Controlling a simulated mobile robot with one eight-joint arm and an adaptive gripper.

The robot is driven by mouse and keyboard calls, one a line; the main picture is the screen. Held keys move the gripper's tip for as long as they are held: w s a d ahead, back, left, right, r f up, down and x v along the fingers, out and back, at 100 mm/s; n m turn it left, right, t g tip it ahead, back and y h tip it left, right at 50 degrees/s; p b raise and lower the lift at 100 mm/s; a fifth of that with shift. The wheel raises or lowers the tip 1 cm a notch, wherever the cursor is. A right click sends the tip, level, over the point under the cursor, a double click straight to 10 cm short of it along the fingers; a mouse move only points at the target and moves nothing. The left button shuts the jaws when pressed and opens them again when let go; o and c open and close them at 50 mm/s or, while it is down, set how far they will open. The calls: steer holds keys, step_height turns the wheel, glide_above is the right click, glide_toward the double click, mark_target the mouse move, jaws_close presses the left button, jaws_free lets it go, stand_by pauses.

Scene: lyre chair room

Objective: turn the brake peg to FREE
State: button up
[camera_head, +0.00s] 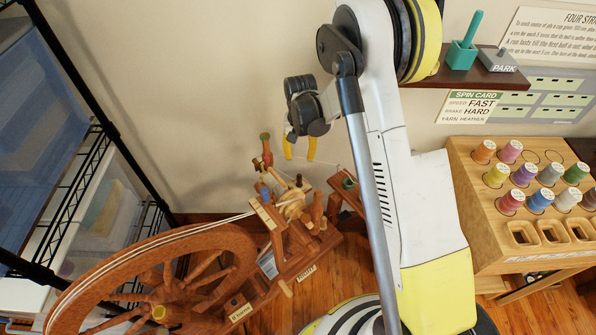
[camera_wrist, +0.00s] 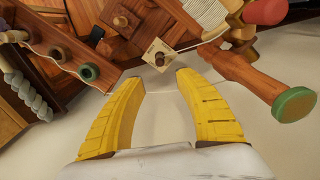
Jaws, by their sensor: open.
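The wooden spinning wheel (camera_head: 165,270) stands at lower left in the head view. A pale plate (camera_head: 265,213) is on its upright; its lettering is too small to read. In the wrist view a pale plate with a small dark peg (camera_wrist: 160,58) lies just beyond my fingertips; it may be the brake peg, but I cannot confirm this. My gripper (camera_wrist: 158,76) is open, with nothing between its yellow fingers, and apart from the peg. In the head view my gripper (camera_head: 298,148) hangs above the wheel's spindle end.
A green-ended wooden post (camera_wrist: 295,104) stands close to the right finger. A rail with round pegs (camera_wrist: 60,52) is at left. A wire rack (camera_head: 100,150) is left of the wheel, a spool stand (camera_head: 465,165) right. A spin card (camera_head: 473,106) reads brake HARD.

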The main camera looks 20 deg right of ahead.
mark_target(299, 175)
step_height(299, 175, down, 12)
steer(key=b, duration=0.4)
steer(key=shift+b, duration=0.3)
jaws_close()
